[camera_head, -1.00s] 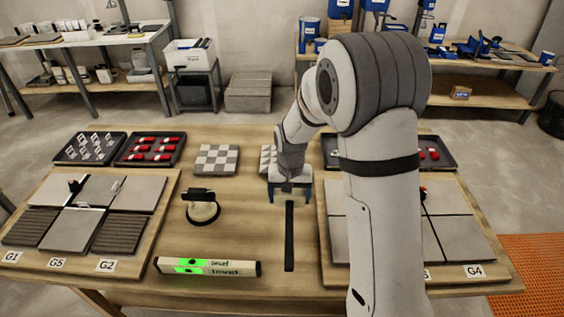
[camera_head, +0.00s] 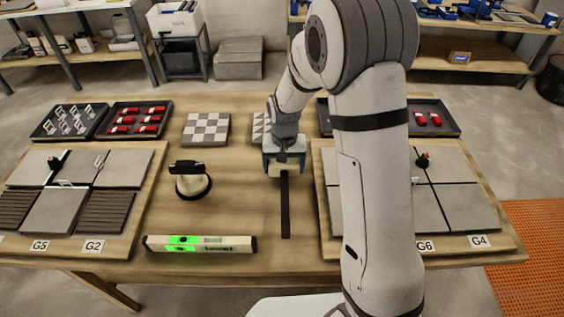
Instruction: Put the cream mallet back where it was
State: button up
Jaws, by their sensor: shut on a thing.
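The cream mallet has a cream head (camera_head: 283,170) and a long black handle (camera_head: 285,210) that points toward the front of the table. It is in the middle of the wooden table (camera_head: 230,205), between the two tile boards. My gripper (camera_head: 284,168) points down over the head, with its blue fingers on either side, shut on it. The upper part of the head is hidden by the gripper. I cannot tell whether the mallet touches the table or is slightly above it.
Left are a tile board (camera_head: 124,222), a suction cup tool (camera_head: 190,180) and a spirit level (camera_head: 200,243) with green lights. The right tile board (camera_head: 487,241) is partly hidden by my arm. Behind stand trays of clips (camera_head: 70,121) and red pieces (camera_head: 135,119), and a checkered tile (camera_head: 207,128).

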jog(key=shift+f, duration=0.7)
jog(key=shift+f+b, duration=0.6)
jog(key=shift+b, duration=0.1)
jog(key=o, duration=1.4)
jog(key=shift+c, duration=0.2)
jog(key=shift+r, duration=0.1)
